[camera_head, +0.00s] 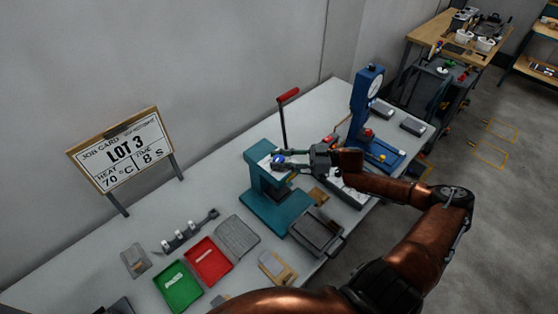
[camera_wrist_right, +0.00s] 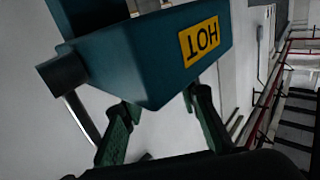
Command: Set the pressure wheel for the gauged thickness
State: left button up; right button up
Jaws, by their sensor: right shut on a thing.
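A teal press (camera_head: 268,205) stands on the bench; its head with a yellow HOT label (camera_wrist_right: 199,41) fills the upper part of the right wrist view. A small blue wheel (camera_head: 277,158) sits on top of the press. My right gripper (camera_head: 283,161) reaches in from the right and is shut on this wheel. In the right wrist view its two fingers (camera_wrist_right: 160,120) stand apart and the wheel cannot be made out. My left gripper is not in view.
A red-handled lever (camera_head: 288,96) rises behind the press. A grey tray (camera_head: 316,234) is in front of it. Green (camera_head: 177,288) and red (camera_head: 208,262) trays lie to the left. A job card (camera_head: 122,150) reads LOT 3, 70 °C, 8 s.

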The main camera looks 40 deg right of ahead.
jog(key=o, duration=1.2)
jog(key=shift+c, duration=0.2)
jog(key=v, duration=1.2)
